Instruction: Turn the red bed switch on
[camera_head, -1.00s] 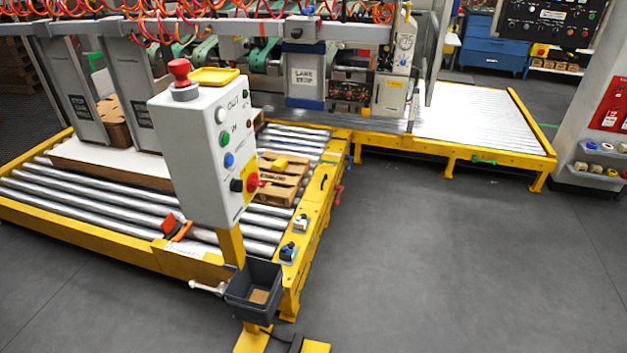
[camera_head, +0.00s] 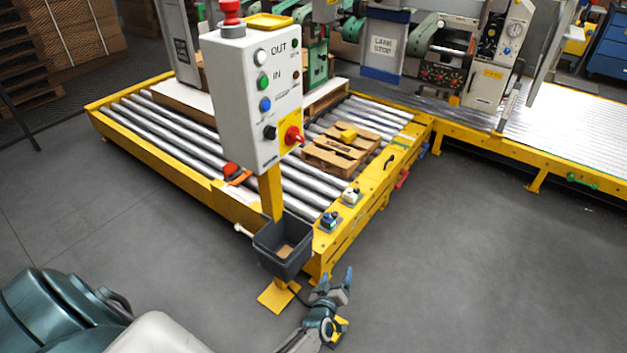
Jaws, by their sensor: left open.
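A red switch knob (camera_head: 293,135) sits on a yellow plate at the lower right of the grey control box (camera_head: 240,95). I cannot read its on or off position. A black knob (camera_head: 269,132) is beside it on the left. The box stands on a yellow post and has white, green and blue buttons above. My left gripper (camera_head: 336,279) is open and empty, low in front of the post's foot, well below the red knob and apart from it. My right gripper is not in view.
A dark bin (camera_head: 283,246) hangs on the post below the box. A red mushroom button (camera_head: 231,12) tops the box. The roller conveyor (camera_head: 185,130) with a wooden pallet (camera_head: 340,150) lies behind. The grey floor at the right is clear.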

